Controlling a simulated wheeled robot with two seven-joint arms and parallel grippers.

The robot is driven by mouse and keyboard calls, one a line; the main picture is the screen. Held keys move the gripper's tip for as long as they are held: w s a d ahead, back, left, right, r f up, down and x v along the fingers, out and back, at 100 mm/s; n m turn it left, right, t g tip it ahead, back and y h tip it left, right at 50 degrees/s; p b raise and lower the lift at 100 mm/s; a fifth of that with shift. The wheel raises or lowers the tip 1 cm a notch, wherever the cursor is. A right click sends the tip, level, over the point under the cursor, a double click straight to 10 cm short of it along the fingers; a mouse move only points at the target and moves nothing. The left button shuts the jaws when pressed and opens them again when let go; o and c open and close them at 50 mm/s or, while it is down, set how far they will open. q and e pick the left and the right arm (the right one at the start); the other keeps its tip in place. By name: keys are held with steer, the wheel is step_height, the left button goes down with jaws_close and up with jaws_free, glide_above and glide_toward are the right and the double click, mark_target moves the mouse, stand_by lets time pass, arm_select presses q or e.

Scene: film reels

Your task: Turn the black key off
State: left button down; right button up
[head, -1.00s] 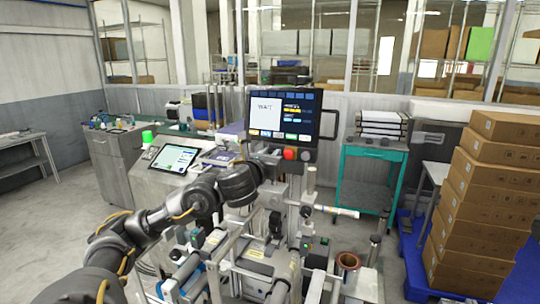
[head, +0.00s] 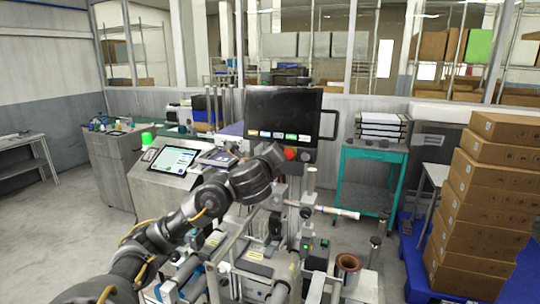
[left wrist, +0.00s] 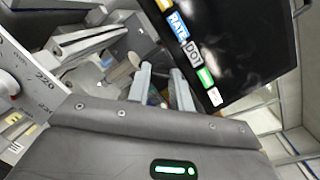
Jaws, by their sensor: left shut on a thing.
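The control panel (head: 284,115) is a black screen with a row of small coloured labels along its lower part; the rest is dark. My left gripper (head: 279,152) is at the panel's lower edge, just left of the red button (head: 290,154). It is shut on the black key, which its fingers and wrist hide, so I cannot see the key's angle. In the left wrist view the pale fingers of my left gripper (left wrist: 161,82) point at the panel's lower edge, beside the labels (left wrist: 193,52). My right gripper is not in view.
A machine with metal rails and rollers (head: 255,265) stands below the panel. A tilted tablet screen (head: 175,158) is at the left. A teal cart (head: 342,180) and stacked cartons (head: 480,210) stand at the right. Grey floor is free at far left.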

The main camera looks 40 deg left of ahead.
arm_select(q)
steer(key=shift+r+n+g+p, duration=0.1)
steer(key=shift+n+g+p, duration=0.55)
steer(key=shift+n, duration=1.75)
steer(key=shift+r+n+g+p, duration=0.1)
steer(key=shift+n+g+p, duration=0.55)
steer(key=shift+n, duration=1.75)
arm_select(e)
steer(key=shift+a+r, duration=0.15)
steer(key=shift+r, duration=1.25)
arm_select(q)
steer(key=c, duration=1.5)
jaws_free()
steer(key=shift+d, duration=0.15)
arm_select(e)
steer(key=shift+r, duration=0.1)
